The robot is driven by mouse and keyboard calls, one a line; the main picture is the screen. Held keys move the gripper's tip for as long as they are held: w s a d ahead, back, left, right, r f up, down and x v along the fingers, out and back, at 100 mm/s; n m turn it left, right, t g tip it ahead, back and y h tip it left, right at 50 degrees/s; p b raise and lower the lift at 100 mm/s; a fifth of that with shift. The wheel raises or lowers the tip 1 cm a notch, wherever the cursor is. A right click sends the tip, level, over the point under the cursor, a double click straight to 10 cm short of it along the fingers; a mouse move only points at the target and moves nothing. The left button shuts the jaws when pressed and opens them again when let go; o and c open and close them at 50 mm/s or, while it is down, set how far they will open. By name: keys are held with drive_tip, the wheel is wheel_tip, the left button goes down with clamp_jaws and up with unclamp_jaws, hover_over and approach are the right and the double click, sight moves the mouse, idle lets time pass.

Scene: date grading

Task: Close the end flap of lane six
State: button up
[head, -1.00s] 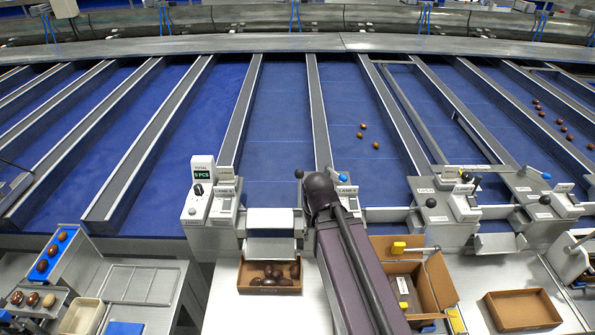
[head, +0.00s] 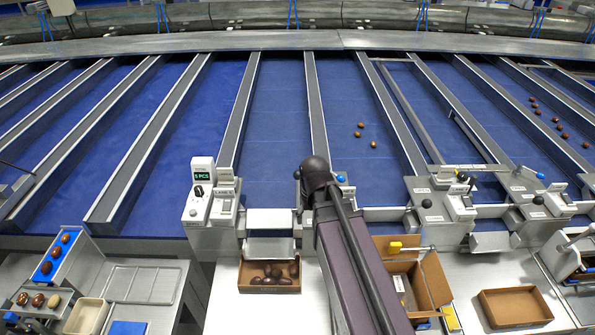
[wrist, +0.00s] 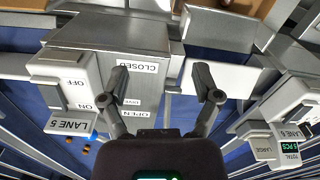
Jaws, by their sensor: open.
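The lane six outlet (head: 270,218) shows in the head view between two control housings, with a pale flap plate (head: 268,247) sloping out over a box of dates. The lane six sign is at the lower right of the wrist view (wrist: 288,133). My gripper (wrist: 161,75) is open and empty in the wrist view, its fingers above the housing (wrist: 110,35) marked CLOSED and OPEN. A small black knob (head: 298,174) shows beside my arm in the head view. I cannot make it out in the wrist view. My arm hides my gripper in the head view.
A carton of dates (head: 268,286) sits below the outlet. The counter display (head: 201,172) reads 5 PCS. The lane five sign (wrist: 67,125) is left in the wrist view. An open carton (head: 432,278) and a shallow empty box (head: 515,292) stand right of my arm.

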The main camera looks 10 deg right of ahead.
wheel_tip(320, 180, up, 14)
drive_tip(key=y+p, duration=0.1)
drive_tip(key=p, duration=1.2)
hover_over(298, 171)
drive_tip(key=d, duration=0.2)
drive_tip(key=shift+a+r+n, duration=0.15)
drive_tip(key=shift+a+n, duration=0.1)
drive_tip(key=shift+n, duration=0.05)
drive_tip(key=f+b, duration=0.4)
drive_tip(key=a+f+b, duration=0.1)
drive_tip(key=f+b, duration=0.8)
drive_tip(key=shift+a+f+b, duration=0.25)
drive_tip(key=shift+f+b, duration=0.05)
drive_tip(key=shift+f, duration=0.1)
clamp_jaws()
